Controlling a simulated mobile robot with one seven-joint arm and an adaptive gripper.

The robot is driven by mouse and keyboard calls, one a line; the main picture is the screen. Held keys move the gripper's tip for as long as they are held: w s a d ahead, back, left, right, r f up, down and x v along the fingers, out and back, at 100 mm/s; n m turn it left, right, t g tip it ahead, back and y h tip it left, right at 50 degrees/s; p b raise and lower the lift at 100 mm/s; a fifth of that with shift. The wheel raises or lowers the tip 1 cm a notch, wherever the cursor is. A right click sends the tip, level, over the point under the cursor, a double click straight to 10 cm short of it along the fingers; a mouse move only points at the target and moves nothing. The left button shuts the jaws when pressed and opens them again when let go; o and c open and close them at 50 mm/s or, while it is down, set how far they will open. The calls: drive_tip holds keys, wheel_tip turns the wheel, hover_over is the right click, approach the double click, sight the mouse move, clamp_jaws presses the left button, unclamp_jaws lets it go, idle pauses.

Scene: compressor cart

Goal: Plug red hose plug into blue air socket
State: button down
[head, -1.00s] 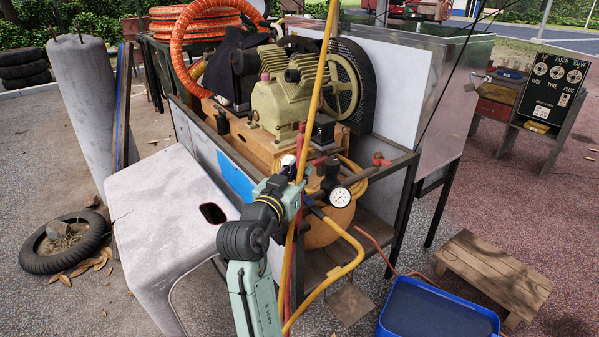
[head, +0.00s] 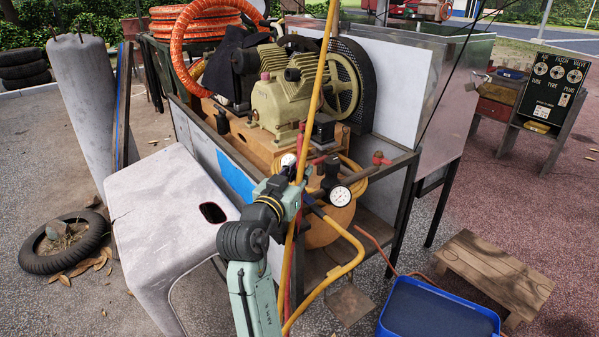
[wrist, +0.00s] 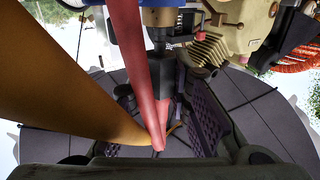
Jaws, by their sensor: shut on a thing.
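The red hose plug (wrist: 164,115) shows in the wrist view between the two fingers of my gripper (wrist: 166,92), which is shut on it. A red hose (wrist: 133,55) crosses in front and hides part of the plug. In the head view my gripper (head: 297,192) is at the cart's front, and plug and socket are mostly hidden.
A yellow hose (head: 347,264) hangs close to my arm and fills the left of the wrist view. A pressure gauge (head: 340,196) and the cart frame (head: 398,205) are just right of my gripper. A white stool (head: 165,205) stands left; a blue tub (head: 392,300) is lower right.

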drive_tip(key=shift+f, duration=0.3)
drive_tip(key=c, duration=1.4)
unclamp_jaws()
drive_tip(key=shift+f, duration=0.1)
drive_tip(key=v, duration=1.2)
